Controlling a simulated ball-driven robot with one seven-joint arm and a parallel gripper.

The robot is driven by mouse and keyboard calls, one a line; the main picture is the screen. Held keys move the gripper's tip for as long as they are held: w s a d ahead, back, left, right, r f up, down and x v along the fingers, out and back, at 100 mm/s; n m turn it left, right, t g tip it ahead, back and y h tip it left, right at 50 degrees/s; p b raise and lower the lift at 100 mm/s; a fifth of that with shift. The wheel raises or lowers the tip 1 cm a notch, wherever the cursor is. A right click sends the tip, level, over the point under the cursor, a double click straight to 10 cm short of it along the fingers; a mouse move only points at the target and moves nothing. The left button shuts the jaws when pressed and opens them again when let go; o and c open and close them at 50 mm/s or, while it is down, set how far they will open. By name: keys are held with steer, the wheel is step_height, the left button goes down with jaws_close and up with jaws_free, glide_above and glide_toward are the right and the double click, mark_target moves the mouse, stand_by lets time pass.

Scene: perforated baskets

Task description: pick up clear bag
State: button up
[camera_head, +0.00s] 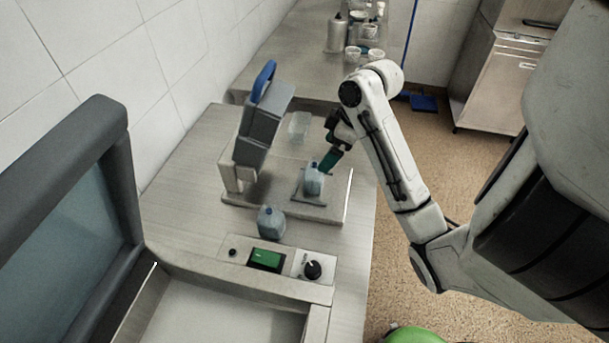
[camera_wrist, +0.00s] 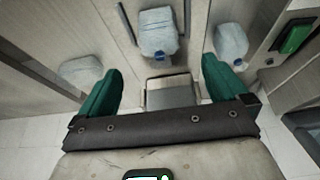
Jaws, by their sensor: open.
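The clear bag (camera_head: 298,125) is a pale, see-through bag on the metal table, behind the small platform and right of the grey device. A pale bag without a visible cap at the left of the wrist view (camera_wrist: 80,70) appears to be the same one, beside my left finger. My gripper (camera_head: 328,161) has teal fingers and hangs just above and right of a blue-capped bag. In the wrist view my gripper (camera_wrist: 163,85) is open, with nothing held between the fingers.
A blue-capped bluish bag (camera_head: 314,182) stands on the platform; a second one (camera_head: 271,224) stands nearer the control panel (camera_head: 267,260). The grey device with a blue handle (camera_head: 262,115) rises at the left. Bottles and cups (camera_head: 352,50) stand on the far counter.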

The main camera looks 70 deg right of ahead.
mark_target(314, 170)
steer(key=shift+w+f, duration=0.45)
steer(key=shift+w, duration=0.1)
steer(key=shift+a+f, duration=0.2)
steer(key=shift+f, duration=0.65)
steer(key=shift+b+x, duration=0.8)
steer(key=shift+x, duration=0.55)
steer(key=shift+s+d+f, duration=0.1)
steer(key=b+x, duration=0.1)
steer(key=b, duration=0.1)
steer(key=b+x, duration=0.2)
steer(key=shift+d+f, duration=0.2)
steer(key=shift+f, duration=0.15)
steer(key=shift+b+x, duration=0.5)
steer(key=shift+x, duration=0.25)
steer(key=shift+r, duration=0.1)
steer(key=shift+c, duration=0.2)
